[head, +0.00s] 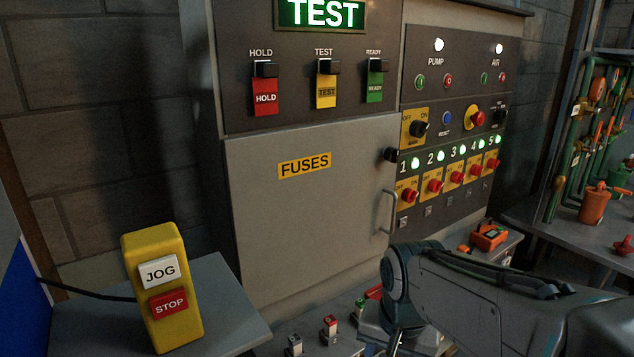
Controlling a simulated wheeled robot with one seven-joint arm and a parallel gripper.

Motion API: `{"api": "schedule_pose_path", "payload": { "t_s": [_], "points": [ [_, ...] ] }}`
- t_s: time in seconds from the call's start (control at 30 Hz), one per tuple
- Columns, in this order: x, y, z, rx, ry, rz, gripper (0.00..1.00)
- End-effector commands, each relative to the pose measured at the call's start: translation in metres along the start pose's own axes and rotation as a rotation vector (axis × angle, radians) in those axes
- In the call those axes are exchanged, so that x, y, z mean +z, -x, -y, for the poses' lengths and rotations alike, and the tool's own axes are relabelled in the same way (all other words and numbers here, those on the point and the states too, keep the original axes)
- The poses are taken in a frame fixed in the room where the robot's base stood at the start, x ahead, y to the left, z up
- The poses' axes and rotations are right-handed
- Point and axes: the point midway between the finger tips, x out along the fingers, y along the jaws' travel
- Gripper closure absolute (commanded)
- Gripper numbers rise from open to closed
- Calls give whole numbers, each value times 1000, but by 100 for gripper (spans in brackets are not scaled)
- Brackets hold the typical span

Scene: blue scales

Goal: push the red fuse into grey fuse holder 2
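Grey fuse holder 2 is not in view. A closed grey cabinet door (300,220) carries a yellow FUSES label (304,165). On the low surface at the bottom edge stand small parts: a grey one (294,345), a red-and-white one (330,328) and a green-and-white one (360,307). A red piece (374,292) lies close to my arm, partly hidden by it. I cannot tell which of these, if any, is the red fuse. My arm comes in from the lower right and bends down near the bottom edge. My gripper's fingertips do not show.
A yellow JOG/STOP box (163,287) stands on a grey table (225,300) at the left. The door handle (388,212) sticks out at the right of the door. A switch panel (455,130) is further right. An orange device (489,236) lies behind my arm.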

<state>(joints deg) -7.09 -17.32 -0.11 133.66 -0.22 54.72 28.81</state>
Motion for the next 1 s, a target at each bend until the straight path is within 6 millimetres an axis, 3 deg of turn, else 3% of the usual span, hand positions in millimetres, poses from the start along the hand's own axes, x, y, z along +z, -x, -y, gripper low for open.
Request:
{"api": "schedule_pose_path", "payload": {
  "t_s": [0.1,0.3,0.8,0.87,1.0],
  "points": [
    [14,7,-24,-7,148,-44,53],
    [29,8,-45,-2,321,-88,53],
    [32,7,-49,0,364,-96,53],
    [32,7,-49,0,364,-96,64],
    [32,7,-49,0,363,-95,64]
  ]
}}
